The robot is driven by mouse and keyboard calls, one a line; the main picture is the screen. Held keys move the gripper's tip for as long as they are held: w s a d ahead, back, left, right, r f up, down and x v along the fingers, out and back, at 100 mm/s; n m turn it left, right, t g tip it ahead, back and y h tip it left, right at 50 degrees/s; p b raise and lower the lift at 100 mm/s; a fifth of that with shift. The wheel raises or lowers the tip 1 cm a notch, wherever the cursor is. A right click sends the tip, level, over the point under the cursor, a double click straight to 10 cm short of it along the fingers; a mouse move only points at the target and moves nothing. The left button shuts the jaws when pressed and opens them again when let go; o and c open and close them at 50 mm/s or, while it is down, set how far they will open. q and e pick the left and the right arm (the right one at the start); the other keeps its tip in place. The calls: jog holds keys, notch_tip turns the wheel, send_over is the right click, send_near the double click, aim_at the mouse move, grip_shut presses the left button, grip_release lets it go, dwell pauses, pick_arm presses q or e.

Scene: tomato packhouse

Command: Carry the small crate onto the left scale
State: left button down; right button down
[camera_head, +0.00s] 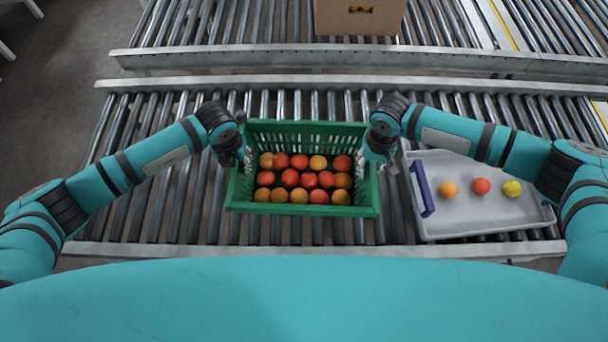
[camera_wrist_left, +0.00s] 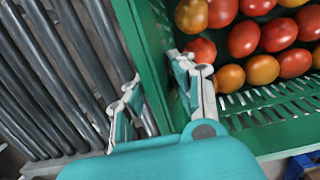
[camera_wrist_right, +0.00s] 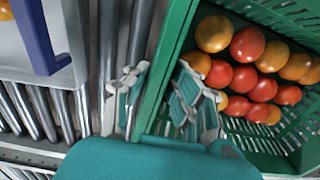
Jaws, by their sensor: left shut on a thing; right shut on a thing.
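The small green crate (camera_head: 302,209) holds several red and orange tomatoes and sits over the roller conveyor in the middle of the head view. My left gripper (camera_head: 238,158) is shut on the crate's left wall, one finger inside and one outside, as the left wrist view (camera_wrist_left: 155,100) shows. My right gripper (camera_head: 380,155) is shut on the crate's right wall, which also runs between its fingers in the right wrist view (camera_wrist_right: 160,100). I cannot tell whether the crate touches the rollers. No scale can be made out in these views.
A grey tray (camera_head: 470,215) with a blue handle (camera_head: 422,188) and three tomatoes lies right of the crate. A cardboard box (camera_head: 358,22) stands on the far conveyor behind metal rails (camera_head: 340,84). Bare rollers (camera_head: 150,215) lie left of the crate.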

pick_arm(q)
jog(key=shift+w+r, duration=0.1)
jog(key=shift+r, duration=0.15)
pick_arm(e)
jog(key=shift+w+d+r, duration=0.1)
jog(key=shift+r, duration=0.15)
